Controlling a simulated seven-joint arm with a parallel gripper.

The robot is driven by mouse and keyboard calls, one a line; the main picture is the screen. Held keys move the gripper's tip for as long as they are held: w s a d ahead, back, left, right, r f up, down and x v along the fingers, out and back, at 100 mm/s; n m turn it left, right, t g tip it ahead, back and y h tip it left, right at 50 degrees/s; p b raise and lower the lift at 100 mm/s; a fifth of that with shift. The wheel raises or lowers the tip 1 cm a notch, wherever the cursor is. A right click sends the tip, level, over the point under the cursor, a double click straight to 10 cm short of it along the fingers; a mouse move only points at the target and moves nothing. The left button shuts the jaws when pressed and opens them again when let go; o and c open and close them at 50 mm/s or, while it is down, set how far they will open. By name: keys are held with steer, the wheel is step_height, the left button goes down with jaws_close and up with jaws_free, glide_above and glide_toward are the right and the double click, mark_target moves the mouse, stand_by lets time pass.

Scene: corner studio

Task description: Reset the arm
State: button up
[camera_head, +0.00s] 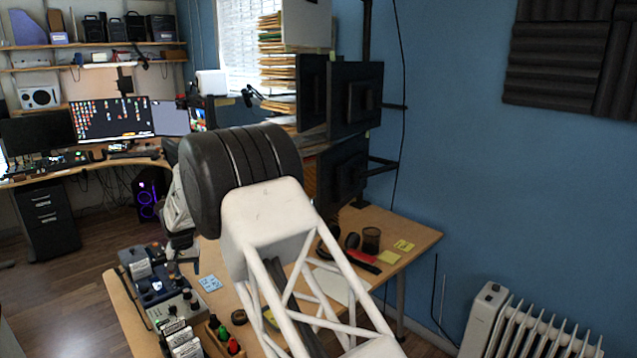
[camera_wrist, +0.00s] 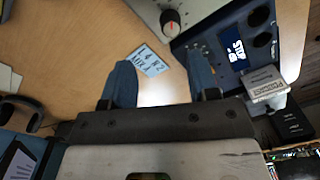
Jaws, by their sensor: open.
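My gripper (camera_wrist: 161,83) is at the lower middle of the wrist view. Its two blue fingers are spread apart with nothing held between them. They are above the wooden desk (camera_wrist: 75,50). A light blue note with writing (camera_wrist: 148,61) lies on the desk just beyond the fingertips. In the head view my white lattice arm and its large dark joint fill the middle and hide part of the desk (camera_head: 420,232). I cannot clearly make out the fingers in that view.
Headphones (camera_wrist: 22,112) lie at left. In the head view, mounted monitors (camera_head: 355,98) rise behind the arm; a radiator (camera_head: 487,312) stands right.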

steer(key=s+d+r, duration=0.2)
steer(key=d+r, duration=0.6)
steer(key=d, duration=0.3)
steer(key=s+d+r, duration=0.1)
steer(key=d+r, duration=0.7)
steer(key=d, duration=0.2)
steer(key=s+d+r+m, duration=0.1)
steer(key=s+d+r, duration=0.25)
steer(key=d, duration=0.35)
steer(key=s+d+r+t, duration=0.1)
steer(key=s+d+r, duration=0.2)
steer(key=s+d, duration=0.3)
steer(key=s+d+r+m, duration=0.1)
steer(key=s+d+r, duration=0.25)
steer(key=d, duration=0.45)
steer(key=s+d+r+t, duration=0.1)
steer(key=s+d+r, duration=0.2)
steer(key=s+d, duration=1.3)
steer(key=s+d+f, duration=0.2)
steer(key=s+d, duration=0.1)
steer(key=s, duration=0.6)
steer(key=s+d+f+m, duration=0.1)
steer(key=s+d+f, duration=0.2)
steer(key=s, duration=0.7)
steer(key=shift+d+m+t, duration=0.3)
steer(key=shift+d, duration=0.2)
